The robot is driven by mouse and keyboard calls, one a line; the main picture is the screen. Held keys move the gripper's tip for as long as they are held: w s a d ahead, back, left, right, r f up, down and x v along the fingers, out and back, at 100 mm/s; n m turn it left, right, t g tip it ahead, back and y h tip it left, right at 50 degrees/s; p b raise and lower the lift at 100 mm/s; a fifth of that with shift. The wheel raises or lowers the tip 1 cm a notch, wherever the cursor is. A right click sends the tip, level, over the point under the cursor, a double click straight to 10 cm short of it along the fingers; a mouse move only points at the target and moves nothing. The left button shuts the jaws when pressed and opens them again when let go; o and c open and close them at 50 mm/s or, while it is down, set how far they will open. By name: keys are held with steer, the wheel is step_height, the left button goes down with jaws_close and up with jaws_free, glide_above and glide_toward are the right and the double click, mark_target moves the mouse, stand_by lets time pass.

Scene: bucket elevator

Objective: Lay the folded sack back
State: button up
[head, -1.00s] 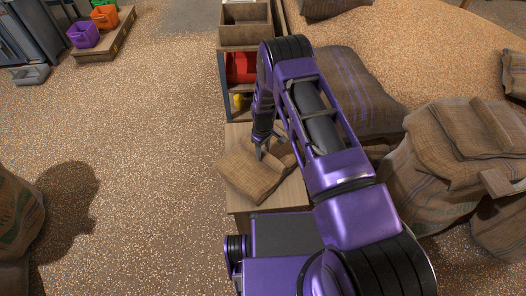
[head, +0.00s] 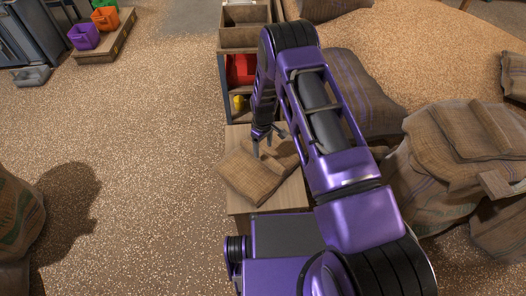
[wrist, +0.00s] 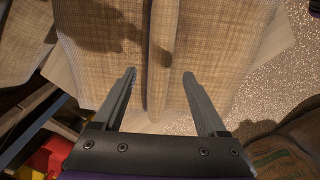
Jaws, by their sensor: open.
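The folded brown sack (head: 250,173) lies on a pale wooden bench top (head: 241,205) in the head view. In the wrist view the sack (wrist: 105,70) fills the upper middle, with a raised fold (wrist: 162,55) running between the fingers. My gripper (head: 263,148) is over the far part of the sack. In the wrist view my gripper (wrist: 159,76) is open, with one finger on each side of the fold and nothing clamped. I cannot tell whether the fingertips touch the cloth.
A shelf with a red bin (head: 240,69) and a yellow item (head: 238,103) stands behind the bench. Full sacks (head: 440,160) and a grain heap (head: 430,50) lie to the right. Coloured buckets (head: 84,36) stand at the far left.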

mark_target(263, 153)
step_height(263, 153, up, 8)
steer(key=shift+p, duration=0.4)
